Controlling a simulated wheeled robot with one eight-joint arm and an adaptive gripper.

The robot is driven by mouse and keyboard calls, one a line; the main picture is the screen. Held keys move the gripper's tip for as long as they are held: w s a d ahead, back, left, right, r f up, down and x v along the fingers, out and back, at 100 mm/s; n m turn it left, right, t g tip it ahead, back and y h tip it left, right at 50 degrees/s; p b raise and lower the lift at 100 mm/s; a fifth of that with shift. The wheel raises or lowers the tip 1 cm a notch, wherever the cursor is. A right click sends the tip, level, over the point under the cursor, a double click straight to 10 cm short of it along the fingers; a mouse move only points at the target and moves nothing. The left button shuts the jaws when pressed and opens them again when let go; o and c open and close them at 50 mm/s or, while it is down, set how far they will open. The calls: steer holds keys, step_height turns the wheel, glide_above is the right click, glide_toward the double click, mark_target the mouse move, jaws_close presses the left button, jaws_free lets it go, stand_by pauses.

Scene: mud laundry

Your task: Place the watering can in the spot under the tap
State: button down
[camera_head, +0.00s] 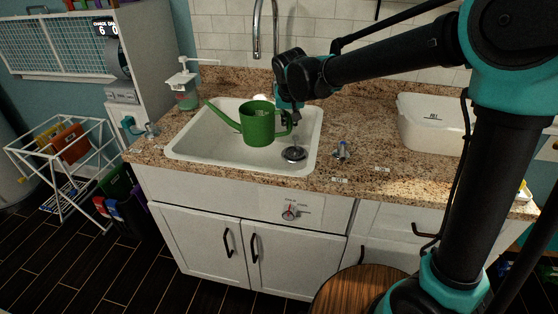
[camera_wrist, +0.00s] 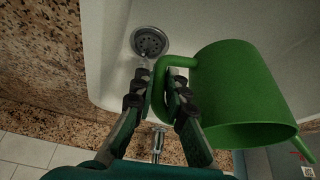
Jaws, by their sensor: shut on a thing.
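The green watering can (camera_head: 258,124) is over the white sink basin (camera_head: 190,142), upright, with its spout pointing left. In the wrist view the can (camera_wrist: 236,92) fills the right side, with its handle between the fingers. My gripper (camera_head: 289,118) is shut on the handle at the can's right side; its fingertips also show in the wrist view (camera_wrist: 168,68). The tap (camera_head: 257,30) is a tall metal spout behind the sink, above the can. The drain (camera_head: 294,154) is to the can's right, and it shows bare in the wrist view (camera_wrist: 149,41). I cannot tell whether the can touches the basin floor.
A soap dispenser (camera_head: 184,86) stands left of the sink. A small metal fitting (camera_head: 341,150) is on the granite counter (camera_head: 385,160) right of the basin. A white tub (camera_head: 432,122) stands further right. A round wooden top (camera_head: 360,290) is in front of the cabinet.

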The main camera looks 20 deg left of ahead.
step_height(320, 180, down, 16)
steer(key=shift+r, duration=0.2)
steer(key=c, duration=1.5)
jaws_free()
steer(key=shift+c, duration=0.2)
steer(key=shift+s, duration=0.1)
steer(key=v, duration=1.2)
